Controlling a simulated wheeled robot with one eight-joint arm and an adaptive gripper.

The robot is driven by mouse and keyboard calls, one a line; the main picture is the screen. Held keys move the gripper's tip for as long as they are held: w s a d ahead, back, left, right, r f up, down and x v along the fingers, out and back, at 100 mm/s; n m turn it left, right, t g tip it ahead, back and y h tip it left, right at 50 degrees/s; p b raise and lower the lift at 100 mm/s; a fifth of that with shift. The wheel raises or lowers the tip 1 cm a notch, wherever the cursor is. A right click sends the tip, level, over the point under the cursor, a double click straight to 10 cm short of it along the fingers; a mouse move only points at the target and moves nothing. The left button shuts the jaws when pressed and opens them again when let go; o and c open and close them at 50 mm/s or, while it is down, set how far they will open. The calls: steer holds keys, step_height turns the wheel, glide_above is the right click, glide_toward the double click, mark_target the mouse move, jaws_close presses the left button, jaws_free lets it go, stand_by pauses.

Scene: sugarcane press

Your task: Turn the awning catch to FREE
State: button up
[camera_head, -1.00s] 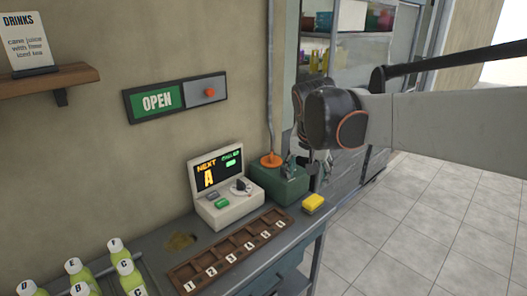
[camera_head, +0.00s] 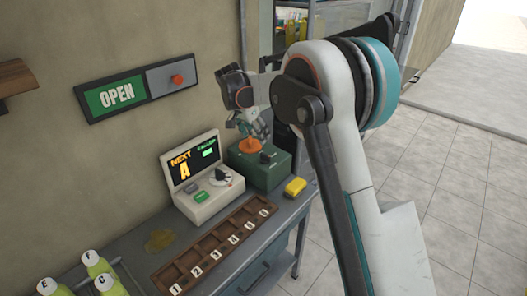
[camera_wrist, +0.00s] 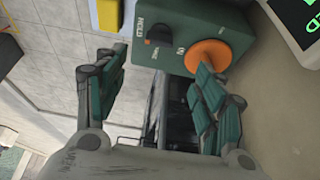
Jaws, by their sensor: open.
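The awning catch looks to be the small black knob (camera_wrist: 161,34) on the face of a green box (camera_wrist: 178,18), beside a HELD label; a second, smaller label is too small to read. An orange round part (camera_wrist: 208,57) sits on the same box. In the head view the green box (camera_head: 282,171) stands at the bench's far end, with the black knob (camera_head: 267,158) and orange part (camera_head: 250,146). My gripper (camera_wrist: 158,72) is open and empty, its fingers spread either side of the knob's line. One finger pair overlaps the orange part; contact cannot be told.
A console (camera_head: 202,190) showing NEXT A stands left of the box. A yellow block (camera_head: 295,187) lies at its right, near the bench edge. A numbered wooden tray (camera_head: 212,250) and several green bottles (camera_head: 95,265) are nearer. An OPEN sign (camera_head: 117,95) hangs on the wall.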

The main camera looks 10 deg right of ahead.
mark_target(265, 155)
steer(key=b+x, duration=0.3)
steer(key=x, duration=1)
steer(key=shift+d+f+b, duration=0.1)
steer(key=shift+f+b, duration=0.1)
steer(key=shift+b, duration=0.2)
steer(key=c, duration=1.1)
